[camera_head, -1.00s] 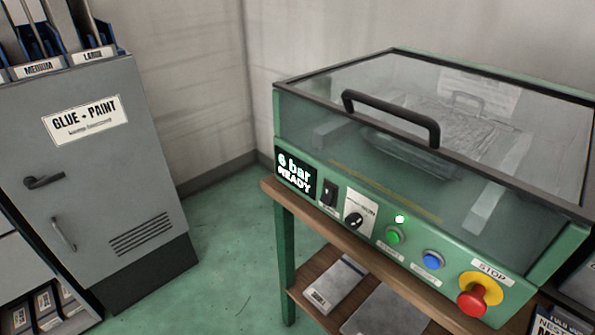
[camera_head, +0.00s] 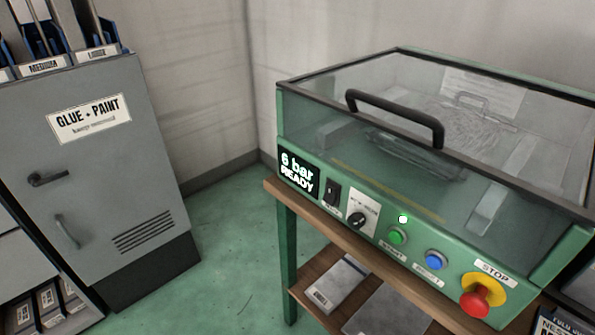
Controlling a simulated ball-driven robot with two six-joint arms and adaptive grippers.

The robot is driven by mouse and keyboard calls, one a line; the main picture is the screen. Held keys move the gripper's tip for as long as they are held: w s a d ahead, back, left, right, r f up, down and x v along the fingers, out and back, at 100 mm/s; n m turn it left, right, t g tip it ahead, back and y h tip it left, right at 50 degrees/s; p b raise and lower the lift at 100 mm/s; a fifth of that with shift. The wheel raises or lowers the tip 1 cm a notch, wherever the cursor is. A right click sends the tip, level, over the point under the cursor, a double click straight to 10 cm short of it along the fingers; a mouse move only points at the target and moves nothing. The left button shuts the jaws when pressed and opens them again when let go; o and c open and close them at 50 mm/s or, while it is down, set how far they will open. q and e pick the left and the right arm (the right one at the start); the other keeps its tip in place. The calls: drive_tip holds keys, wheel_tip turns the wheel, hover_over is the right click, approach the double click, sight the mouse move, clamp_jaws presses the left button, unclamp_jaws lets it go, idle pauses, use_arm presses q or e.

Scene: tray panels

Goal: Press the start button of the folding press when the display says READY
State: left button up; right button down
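The folding press (camera_head: 330,152) is a green box with a clear lid, shut, and a black handle (camera_head: 395,110) on it. Its black display (camera_head: 297,173) at the front left reads "6 bar READY". A green button (camera_head: 397,236) sits on the front panel with a lit whitish lamp (camera_head: 403,219) just above it; the label under it is too small to read surely. A blue button (camera_head: 434,260) is to its right. A red stop knob (camera_head: 477,302) on a yellow base is at the far right, labelled STOP. Neither gripper is in view.
The press stands on a wooden-topped table (camera_head: 285,192) with a lower shelf (camera_head: 312,281) holding flat boxes. A grey "GLUE + PAINT" cabinet (camera_head: 95,190) stands at the left. Green floor (camera_head: 225,235) is clear between them. A black switch (camera_head: 332,192) and a rotary knob (camera_head: 357,220) are left of the green button.

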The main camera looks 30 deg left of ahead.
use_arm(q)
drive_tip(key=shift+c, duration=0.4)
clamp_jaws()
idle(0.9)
